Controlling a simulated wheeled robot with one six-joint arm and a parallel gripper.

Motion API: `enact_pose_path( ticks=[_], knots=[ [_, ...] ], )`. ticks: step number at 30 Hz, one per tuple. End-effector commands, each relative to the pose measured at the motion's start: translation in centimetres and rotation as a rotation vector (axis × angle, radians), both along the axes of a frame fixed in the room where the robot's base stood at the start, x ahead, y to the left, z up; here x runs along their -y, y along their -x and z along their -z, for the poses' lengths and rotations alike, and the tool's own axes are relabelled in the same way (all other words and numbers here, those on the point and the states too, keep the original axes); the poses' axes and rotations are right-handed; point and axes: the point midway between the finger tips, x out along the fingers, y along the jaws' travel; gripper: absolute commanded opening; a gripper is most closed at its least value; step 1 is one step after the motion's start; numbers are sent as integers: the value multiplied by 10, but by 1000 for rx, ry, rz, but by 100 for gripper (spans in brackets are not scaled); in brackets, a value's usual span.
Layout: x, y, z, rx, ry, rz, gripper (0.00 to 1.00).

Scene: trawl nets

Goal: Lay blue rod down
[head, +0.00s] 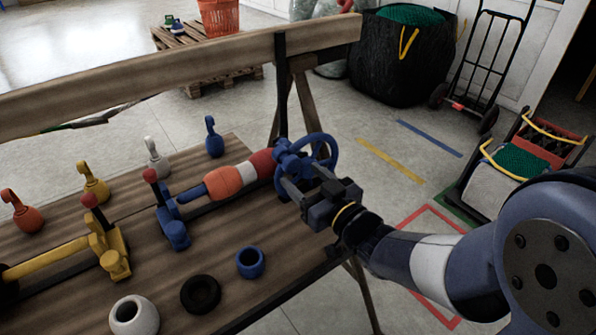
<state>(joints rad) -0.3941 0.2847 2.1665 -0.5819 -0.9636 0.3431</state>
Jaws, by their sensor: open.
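The blue rod (189,194) shows as a short blue length at the left end of an orange, white and red float (240,175). The float hides its middle. A blue hub and handwheel (324,148) sit at the right end of this line, by the table's right edge. A blue bracket with a red knob (174,228) stands at the left end. My gripper (301,177) is open, with its fingers close to the blue hub. I cannot tell whether they touch it or lie around it.
A yellow rod (45,259) with a yellow bracket (108,250) lies at left. Several hooked weights stand behind. A white ring (133,315), black ring (200,294) and blue ring (250,263) lie in front. A wooden rail (190,70) runs behind the table.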

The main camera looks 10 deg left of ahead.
Motion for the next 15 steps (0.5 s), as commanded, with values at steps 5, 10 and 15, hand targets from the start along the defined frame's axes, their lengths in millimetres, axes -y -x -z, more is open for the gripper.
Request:
enact_pose_path(
  ticks=[5, 10, 15],
  knots=[
    [31, 25, 0, 0, 0, 6, 58],
    [49, 40, 0, -1, 1, 4, 58],
    [56, 47, 1, -2, 1, 2, 58]
  ],
)
